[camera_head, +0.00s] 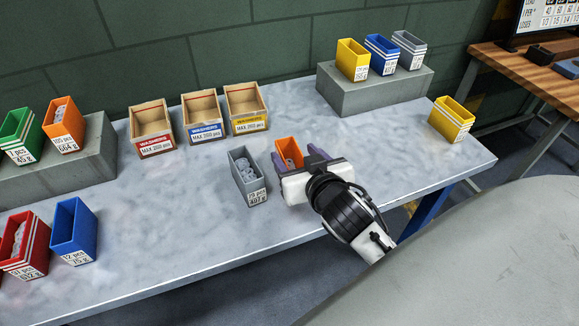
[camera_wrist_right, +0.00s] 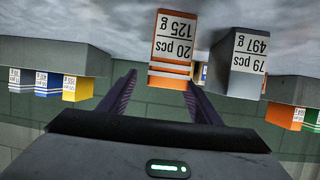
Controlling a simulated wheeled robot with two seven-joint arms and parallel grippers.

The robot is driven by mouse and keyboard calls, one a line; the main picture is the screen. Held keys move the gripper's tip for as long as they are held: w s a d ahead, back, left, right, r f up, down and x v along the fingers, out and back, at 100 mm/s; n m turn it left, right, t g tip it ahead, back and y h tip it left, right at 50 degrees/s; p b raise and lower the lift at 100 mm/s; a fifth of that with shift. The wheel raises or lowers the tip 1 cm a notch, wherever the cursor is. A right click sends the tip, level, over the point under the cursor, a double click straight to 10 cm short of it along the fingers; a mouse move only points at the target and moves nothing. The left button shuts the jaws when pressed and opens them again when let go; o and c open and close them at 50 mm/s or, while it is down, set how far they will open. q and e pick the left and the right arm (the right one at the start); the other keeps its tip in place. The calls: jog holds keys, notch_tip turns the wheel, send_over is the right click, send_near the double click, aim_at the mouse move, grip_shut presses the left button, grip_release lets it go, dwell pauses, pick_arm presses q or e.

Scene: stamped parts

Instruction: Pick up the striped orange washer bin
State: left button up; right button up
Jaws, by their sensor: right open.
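The striped orange washer bin (camera_head: 288,150) stands on the grey table, largely hidden in the head view by my right gripper. In the right wrist view the orange bin (camera_wrist_right: 174,72) shows stripes and an upside-down label reading 20 pcs, 125 g. My right gripper (camera_head: 298,158) is open, with one purple finger on each side of the bin. In the wrist view the gripper (camera_wrist_right: 161,85) has the bin ahead between its fingertips; I cannot tell whether they touch it. My left gripper is not in view.
A grey bin (camera_head: 247,180) stands close to the left. Three cardboard boxes (camera_head: 205,118) stand behind. Another orange bin (camera_head: 63,128) is on the left block. A striped yellow bin (camera_head: 450,120) stands at the right. Free tabletop lies between it and my gripper.

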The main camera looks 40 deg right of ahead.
aim_at(284, 145)
jog(key=x, duration=0.5)
jog(key=shift+w+a, duration=0.3)
jog(key=shift+r, duration=0.1)
jog(key=c, duration=1.2)
